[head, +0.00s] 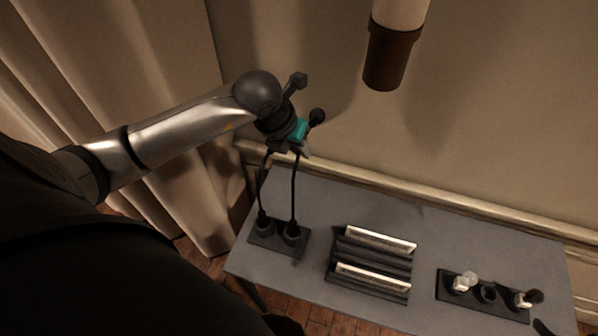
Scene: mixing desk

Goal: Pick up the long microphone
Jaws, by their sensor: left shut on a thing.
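My left gripper (297,146) is raised above the far left part of the desk, with its jaws shut on a dark microphone. Two thin dark stems (294,190) rise from a black holder (262,243) on the desk up to the gripper. Their upper ends are hidden by the gripper, so I cannot tell which stem belongs to the held microphone. The stems' lower ends are at the holder's cups. I cannot make out my right gripper.
A stepped black rack (345,262) with two pale bars stands mid-desk. A black holder (497,309) at the right has several cups, two holding short pale pieces. The grey desk (335,205) is bare along its back. A brown cylinder (387,58) hangs above, before the wall.

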